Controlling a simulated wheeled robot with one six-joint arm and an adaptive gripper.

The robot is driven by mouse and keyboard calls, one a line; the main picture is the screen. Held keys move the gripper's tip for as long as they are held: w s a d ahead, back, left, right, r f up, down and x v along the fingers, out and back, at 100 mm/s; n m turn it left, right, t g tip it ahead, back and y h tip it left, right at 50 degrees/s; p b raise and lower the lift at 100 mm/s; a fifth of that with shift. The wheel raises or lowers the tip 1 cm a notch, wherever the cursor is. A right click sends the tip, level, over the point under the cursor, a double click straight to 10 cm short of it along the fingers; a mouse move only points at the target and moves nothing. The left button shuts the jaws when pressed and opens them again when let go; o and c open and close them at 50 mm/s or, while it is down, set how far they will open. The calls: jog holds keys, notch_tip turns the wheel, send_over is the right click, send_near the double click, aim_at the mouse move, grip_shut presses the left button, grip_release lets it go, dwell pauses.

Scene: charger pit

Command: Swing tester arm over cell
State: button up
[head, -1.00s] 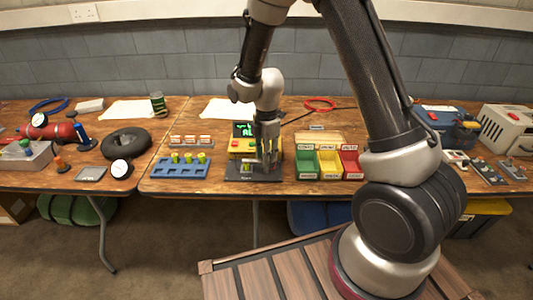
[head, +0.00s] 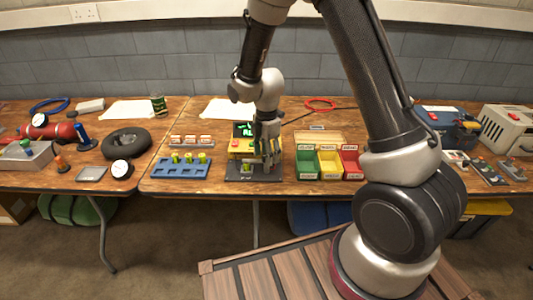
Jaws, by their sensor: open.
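The yellow tester (head: 241,146) with a dark screen showing green marks stands on the middle table. Its dark base plate (head: 246,177) lies in front of it. A small yellow-green cell (head: 246,169) stands on the base plate. My gripper (head: 267,165) points down over the right part of the base plate, just right of the cell, with its jaws open. The tester arm cannot be made out; my gripper covers that part of the tester.
A blue rack (head: 181,169) with several yellow-green cells stands to the left. Green, yellow and red bins (head: 327,163) stand close on the right. A black tyre-like ring (head: 126,143) lies on the left table.

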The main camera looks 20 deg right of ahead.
jog(key=shift+r, duration=0.1)
notch_tip(320, 180, up, 12)
dwell(0.4)
jog(key=s+d+r+m+t, duration=0.1)
jog(key=s+d+r+m, duration=0.4)
jog(key=s+m, duration=0.2)
jog(key=s+d+r+m+t, duration=0.2)
jog(key=s+d+r+m, duration=0.3)
jog(key=s, duration=0.5)
jog(key=s+d+r+m+t, duration=0.1)
jog(key=s+d+r+m, duration=0.3)
jog(key=s+r+m, duration=0.2)
jog(key=s+m, duration=0.2)
jog(key=m, duration=0.1)
jog(key=shift+s+d+r, duration=0.3)
jog(key=shift+s+d, duration=0.05)
jog(key=shift+d, duration=0.05)
